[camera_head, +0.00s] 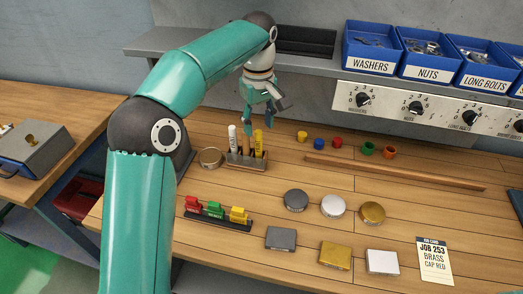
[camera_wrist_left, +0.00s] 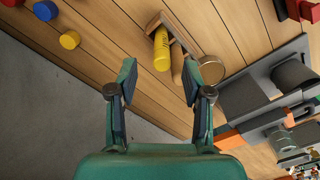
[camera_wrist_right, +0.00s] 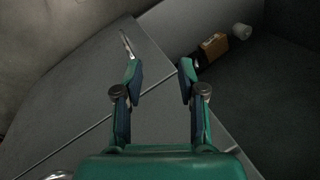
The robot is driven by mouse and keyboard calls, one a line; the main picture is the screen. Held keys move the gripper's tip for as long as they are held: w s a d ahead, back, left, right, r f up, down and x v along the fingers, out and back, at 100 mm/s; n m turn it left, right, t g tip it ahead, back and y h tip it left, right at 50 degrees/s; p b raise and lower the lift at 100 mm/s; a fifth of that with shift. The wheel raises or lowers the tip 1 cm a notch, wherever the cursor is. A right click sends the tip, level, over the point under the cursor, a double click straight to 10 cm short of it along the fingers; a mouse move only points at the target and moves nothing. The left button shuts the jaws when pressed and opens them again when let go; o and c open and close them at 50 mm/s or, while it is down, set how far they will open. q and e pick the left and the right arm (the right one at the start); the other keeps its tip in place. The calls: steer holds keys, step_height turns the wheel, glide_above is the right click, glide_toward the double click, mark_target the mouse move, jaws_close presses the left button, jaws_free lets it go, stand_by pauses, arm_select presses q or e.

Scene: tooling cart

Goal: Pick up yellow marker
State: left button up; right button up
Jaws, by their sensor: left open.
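A round tan disc (camera_head: 210,158) lies left of the holder. Colored caps (camera_head: 337,142) and a long wooden strip (camera_head: 390,172) lie to the right. A rack of colored blocks (camera_head: 215,215) is in front. The grey shelf (camera_head: 200,40) with blue bins (camera_head: 370,55) stands behind.

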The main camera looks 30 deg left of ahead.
mark_target(259, 140)
arm_select(q)
step_height(259, 140, down, 6)
steer(key=shift+r+b, duration=0.1)
steer(key=shift+b, duration=0.25)
jaws_close()
